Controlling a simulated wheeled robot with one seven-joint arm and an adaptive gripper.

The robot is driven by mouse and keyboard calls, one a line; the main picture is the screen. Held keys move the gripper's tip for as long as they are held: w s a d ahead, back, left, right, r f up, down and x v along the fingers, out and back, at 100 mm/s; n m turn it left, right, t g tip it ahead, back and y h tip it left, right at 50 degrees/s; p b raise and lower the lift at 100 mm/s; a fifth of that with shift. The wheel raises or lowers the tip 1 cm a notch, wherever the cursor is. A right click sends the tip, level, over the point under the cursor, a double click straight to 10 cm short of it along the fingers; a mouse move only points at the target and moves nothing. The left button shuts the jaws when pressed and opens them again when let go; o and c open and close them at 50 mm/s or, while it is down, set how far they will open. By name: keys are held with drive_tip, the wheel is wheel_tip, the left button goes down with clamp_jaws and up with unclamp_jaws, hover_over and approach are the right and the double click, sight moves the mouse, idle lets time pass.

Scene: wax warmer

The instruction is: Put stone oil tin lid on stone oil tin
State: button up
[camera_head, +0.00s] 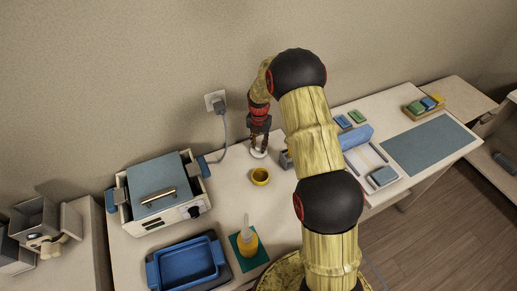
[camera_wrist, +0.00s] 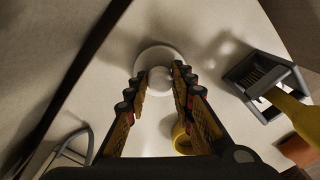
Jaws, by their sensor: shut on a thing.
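My gripper (camera_head: 259,146) points down near the wall at the back of the table. In the wrist view its fingers (camera_wrist: 160,78) are closed around the middle of a pale round piece, which looks like the stone oil tin lid (camera_wrist: 157,54). The pale lid also shows below the fingertips in the head view (camera_head: 258,155), low over the table or at its surface. I cannot tell whether the stone oil tin is beneath it; no separate pale tin is visible.
A small yellow cup (camera_head: 260,179) stands just in front of my gripper. The warmer (camera_head: 158,190) is to the left, its cord (camera_head: 226,132) running to the wall outlet. A blue tray (camera_head: 187,265) and a yellow bottle (camera_head: 247,245) are in front. A grey holder (camera_wrist: 262,82) stands nearby.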

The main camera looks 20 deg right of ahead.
sight(259, 145)
clamp_jaws()
drive_tip(key=shift+r, duration=0.45)
idle(0.6)
drive_tip(key=shift+r+p, duration=1)
drive_tip(key=shift+r, duration=0.65)
drive_tip(key=shift+r+p, duration=0.8)
drive_tip(key=shift+r, duration=0.85)
drive_tip(key=shift+s+r, duration=0.1)
drive_tip(key=shift+s, duration=0.05)
drive_tip(key=shift+s+a+f+m+b, duration=0.4)
drive_tip(key=shift+s+a, duration=0.55)
drive_tip(key=shift+s, duration=1.15)
drive_tip(key=shift+s+a+f+m+b, duration=0.2)
drive_tip(key=shift+s+a+f+m, duration=0.6)
drive_tip(key=shift+s, duration=1.35)
drive_tip(key=shift+s+a+f+m+b, duration=0.35)
drive_tip(key=shift+s+a, duration=0.7)
drive_tip(key=shift+s, duration=1.05)
